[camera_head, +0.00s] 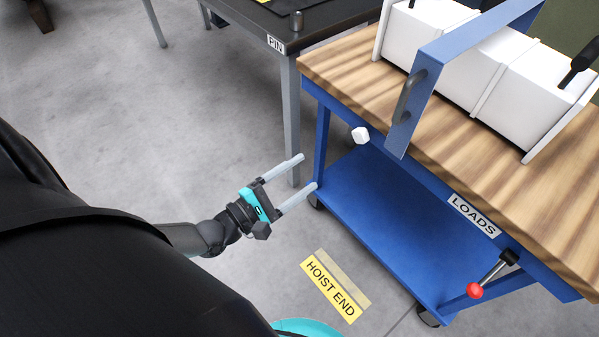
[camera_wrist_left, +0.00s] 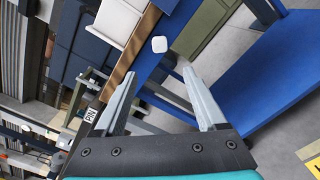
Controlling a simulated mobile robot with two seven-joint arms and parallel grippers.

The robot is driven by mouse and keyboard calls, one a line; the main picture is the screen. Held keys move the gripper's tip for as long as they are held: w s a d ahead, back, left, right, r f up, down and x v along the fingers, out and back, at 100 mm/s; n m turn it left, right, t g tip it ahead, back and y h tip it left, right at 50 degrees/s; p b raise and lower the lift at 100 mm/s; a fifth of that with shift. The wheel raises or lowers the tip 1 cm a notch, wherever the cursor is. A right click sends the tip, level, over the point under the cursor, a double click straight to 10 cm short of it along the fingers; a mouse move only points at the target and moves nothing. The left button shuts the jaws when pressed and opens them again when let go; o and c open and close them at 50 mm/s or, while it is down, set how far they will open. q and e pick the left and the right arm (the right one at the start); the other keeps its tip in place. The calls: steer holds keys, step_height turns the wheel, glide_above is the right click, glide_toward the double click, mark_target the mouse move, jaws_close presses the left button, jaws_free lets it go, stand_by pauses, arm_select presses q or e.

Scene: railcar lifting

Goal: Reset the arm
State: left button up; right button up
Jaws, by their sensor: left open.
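My left gripper (camera_head: 306,172) is open and empty, held over the grey floor to the left of the blue cart. In the left wrist view its two fingers (camera_wrist_left: 165,95) are spread apart with nothing between them. The cart has a wooden top (camera_head: 345,68), a blue lower shelf (camera_head: 375,195) and a LOADS label (camera_head: 473,216). My left fingertips appear close to the cart's left end in the head view; whether they touch it I cannot tell. My right gripper is out of view.
A dark table (camera_head: 320,22) labelled PIN is behind. A yellow HOIST END sign (camera_head: 331,290) lies on open floor.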

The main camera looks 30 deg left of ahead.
arm_select(q)
steer(key=s+a+f+m+g+y+p, duration=0.2)
steer(key=s+a+f+m+g, duration=0.15)
steer(key=f+m, duration=0.45)
steer(key=s+a+f+m+g+y+p, duration=0.2)
steer(key=s+f+m+g+y+p, duration=0.3)
steer(key=f, duration=0.6)
steer(key=s+d+f+m+g, duration=0.1)
steer(key=s+f+m+g, duration=0.2)
steer(key=s+f+m, duration=0.2)
steer(key=s+d+f+m+g, duration=0.1)
steer(key=s+f+m+g, duration=0.2)
steer(key=s, duration=0.9)
steer(key=f+m, duration=0.1)
steer(key=m, duration=0.2)
steer(key=shift+d+f, duration=0.25)
steer(key=shift+f, duration=0.1)
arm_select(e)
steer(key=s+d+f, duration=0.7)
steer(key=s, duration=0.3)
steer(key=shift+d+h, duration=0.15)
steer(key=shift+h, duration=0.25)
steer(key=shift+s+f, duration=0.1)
